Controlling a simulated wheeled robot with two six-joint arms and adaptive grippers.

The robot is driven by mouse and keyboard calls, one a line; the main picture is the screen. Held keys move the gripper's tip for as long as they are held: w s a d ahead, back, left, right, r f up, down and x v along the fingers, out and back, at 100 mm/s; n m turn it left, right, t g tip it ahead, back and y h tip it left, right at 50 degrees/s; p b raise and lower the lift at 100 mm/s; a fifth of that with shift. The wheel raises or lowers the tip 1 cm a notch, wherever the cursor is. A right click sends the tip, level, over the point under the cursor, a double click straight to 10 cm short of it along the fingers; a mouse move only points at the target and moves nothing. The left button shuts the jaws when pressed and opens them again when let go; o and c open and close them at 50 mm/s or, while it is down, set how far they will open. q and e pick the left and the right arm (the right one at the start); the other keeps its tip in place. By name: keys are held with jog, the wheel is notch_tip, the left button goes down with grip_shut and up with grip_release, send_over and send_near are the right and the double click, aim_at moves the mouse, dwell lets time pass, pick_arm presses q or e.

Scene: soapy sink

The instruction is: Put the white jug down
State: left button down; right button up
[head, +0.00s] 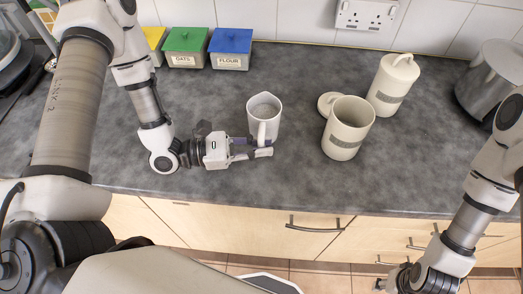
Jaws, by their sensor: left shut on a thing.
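The white jug (264,107) is upright at the middle of the grey worktop, with something pale grey inside it. My left gripper (262,147) comes in from the left and is shut on the jug's handle, which faces the front of the worktop. I cannot tell whether the jug's base touches the worktop. My right arm comes in from the right. Its lower end is at the bottom right, in front of the worktop, and the right gripper's fingers are not clearly visible.
An open cream canister (347,128) stands right of the jug, with a round lid (328,103) beside it. A lidded cream canister (392,84) is behind. Green (187,48) and blue (230,48) boxes line the back wall. A metal pot (491,80) stands far right.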

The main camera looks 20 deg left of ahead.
pick_arm(q)
jog(key=f, duration=0.2)
jog(key=w+f+p, duration=0.1)
jog(key=shift+w+f, duration=0.1)
jog(key=shift+f, duration=0.25)
jog(key=shift+f, duration=0.1)
jog(key=c, duration=1.2)
grip_release()
jog(key=shift+o, duration=0.2)
